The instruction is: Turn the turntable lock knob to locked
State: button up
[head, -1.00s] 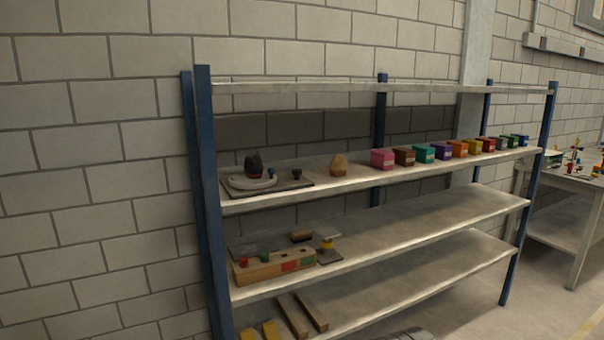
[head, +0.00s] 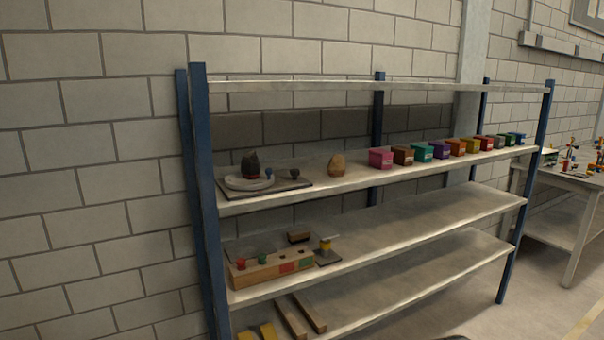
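On the left of the upper-middle shelf, a light round turntable (head: 243,183) sits on a dark flat base (head: 283,187). A dark, pointed object (head: 251,164) stands on the turntable. Two small knobs rise from the base: a bluish one (head: 269,172) beside the disc and a dark one (head: 294,174) to its right. I cannot tell which is the lock knob or how it is turned. My gripper is not in view.
The shelf rack (head: 203,200) has blue posts. A tan lump (head: 337,165) and a row of coloured bins (head: 381,158) share the turntable's shelf. Below are a wooden block with coloured parts (head: 270,270) and loose bars (head: 308,312). A table (head: 572,185) stands at right.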

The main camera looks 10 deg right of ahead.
aim_at(294, 172)
jog(key=i, duration=1)
